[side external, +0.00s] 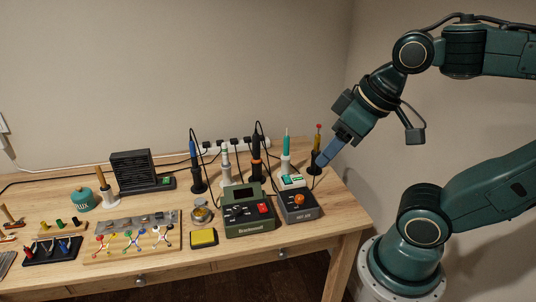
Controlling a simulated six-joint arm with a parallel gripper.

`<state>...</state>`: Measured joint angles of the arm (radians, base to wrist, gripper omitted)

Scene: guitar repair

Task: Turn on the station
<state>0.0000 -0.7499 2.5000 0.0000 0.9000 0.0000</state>
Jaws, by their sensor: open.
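A dark green station (249,212) stands near the front of the bench, right of the middle. It has a small dark screen, dark buttons and a red switch (263,208) on its front panel; whether the switch is on or off is too small to tell. The screen shows no visible light. My gripper (321,163) is open and empty, pointing down and left, above the right end of the bench. It is to the right of and higher than the station, apart from it, near a holder with a red-tipped yellow tool (318,135).
A dark box marked hot air (299,205) with an orange knob stands right of the station. Upright tools (256,152) with black cables stand behind it. A yellow sponge (203,238) and a round tin (201,214) lie left. A power strip (240,145) runs along the wall.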

